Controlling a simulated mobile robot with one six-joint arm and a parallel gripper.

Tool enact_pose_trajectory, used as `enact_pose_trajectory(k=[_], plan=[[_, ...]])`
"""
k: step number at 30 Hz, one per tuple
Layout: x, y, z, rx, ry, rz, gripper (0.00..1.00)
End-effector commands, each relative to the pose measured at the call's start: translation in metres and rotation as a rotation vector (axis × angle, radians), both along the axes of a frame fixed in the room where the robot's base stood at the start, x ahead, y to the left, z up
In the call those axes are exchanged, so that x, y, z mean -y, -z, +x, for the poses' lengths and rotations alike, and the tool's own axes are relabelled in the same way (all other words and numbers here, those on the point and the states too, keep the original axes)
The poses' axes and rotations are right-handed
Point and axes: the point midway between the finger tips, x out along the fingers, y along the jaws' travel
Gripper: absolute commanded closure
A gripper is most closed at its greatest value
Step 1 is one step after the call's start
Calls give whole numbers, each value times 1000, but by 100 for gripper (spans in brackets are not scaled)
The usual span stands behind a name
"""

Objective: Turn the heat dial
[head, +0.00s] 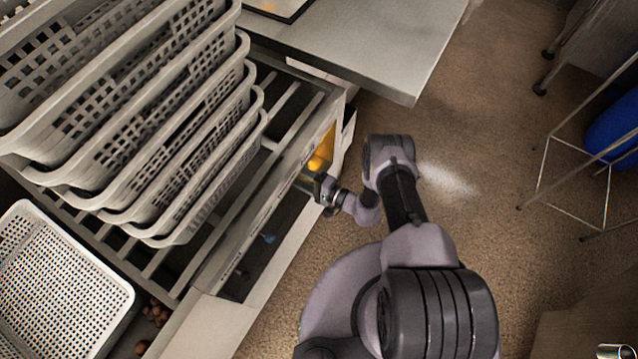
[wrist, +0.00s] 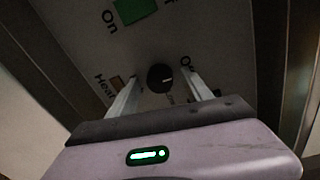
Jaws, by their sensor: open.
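The heat dial (wrist: 160,78) is a small round black knob with a light pointer mark, on a grey panel (wrist: 205,35) in the wrist view. Printed words, "Heat" and "On", stand near it. My gripper (wrist: 158,86) is open, with one finger to the left and one to the right of the dial in the picture. I cannot tell whether the fingers touch it. In the head view my gripper (head: 322,188) is at the front of the rack unit, and the dial is hidden there.
Stacked perforated baskets (head: 150,110) stand on a slatted rack (head: 285,105). A metal table (head: 370,45) juts out behind my arm. Open floor (head: 470,150) lies to the right.

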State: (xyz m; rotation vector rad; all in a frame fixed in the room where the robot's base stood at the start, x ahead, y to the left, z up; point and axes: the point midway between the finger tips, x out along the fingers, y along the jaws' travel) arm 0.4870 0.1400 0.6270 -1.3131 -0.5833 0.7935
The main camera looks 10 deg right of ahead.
Motion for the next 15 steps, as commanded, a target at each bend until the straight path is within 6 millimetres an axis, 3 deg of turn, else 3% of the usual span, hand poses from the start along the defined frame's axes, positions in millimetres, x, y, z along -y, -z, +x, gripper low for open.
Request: enact_pose_trajectory(k=[5, 15], plan=[[20, -3, -14, -3, 6, 0, 42], [106, -10, -81, -1, 8, 0, 42]])
